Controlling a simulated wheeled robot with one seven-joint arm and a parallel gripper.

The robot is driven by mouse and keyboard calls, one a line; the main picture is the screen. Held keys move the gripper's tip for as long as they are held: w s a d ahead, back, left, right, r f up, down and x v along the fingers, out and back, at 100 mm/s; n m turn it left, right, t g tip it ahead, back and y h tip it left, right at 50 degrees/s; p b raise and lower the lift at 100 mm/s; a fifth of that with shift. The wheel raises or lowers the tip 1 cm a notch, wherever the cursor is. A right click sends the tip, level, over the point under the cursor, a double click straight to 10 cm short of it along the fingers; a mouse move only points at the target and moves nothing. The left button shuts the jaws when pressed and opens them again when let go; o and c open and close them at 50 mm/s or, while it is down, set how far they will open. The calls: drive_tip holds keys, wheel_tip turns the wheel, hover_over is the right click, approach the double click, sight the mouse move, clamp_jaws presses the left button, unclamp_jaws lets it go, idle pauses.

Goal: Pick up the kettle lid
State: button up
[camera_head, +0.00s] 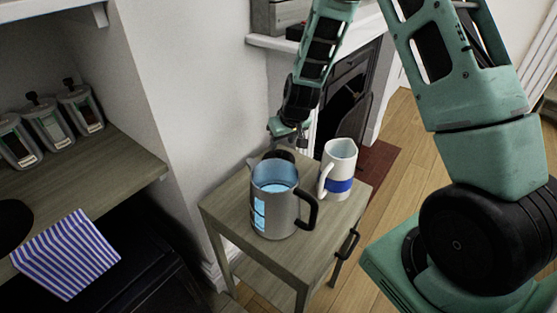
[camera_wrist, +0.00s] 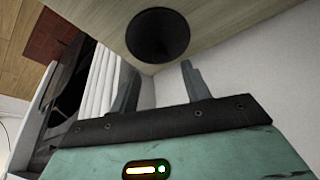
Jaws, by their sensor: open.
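The kettle lid (camera_wrist: 158,36) is a dark round piece on the wooden side table, near its back corner. In the head view the lid (camera_head: 281,154) shows only in part behind the grey kettle (camera_head: 272,216). The kettle stands upright without its lid, water visible inside, its black handle to the right. My gripper (camera_head: 288,129) is above the table's back corner, close to the lid. In the wrist view my gripper (camera_wrist: 160,72) has its two fingers apart with nothing between them. The lid lies beyond the fingertips, and I see no contact.
A white jug with a blue band (camera_head: 338,172) stands right of the kettle on the small table (camera_head: 239,235). The white wall (camera_head: 205,90) rises close behind the table. A fireplace (camera_head: 350,85) is at the back. A shelf with several canisters (camera_head: 48,122) is at left.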

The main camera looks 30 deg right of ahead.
sight(279, 151)
drive_tip(key=shift+x, duration=2.6)
clamp_jaws()
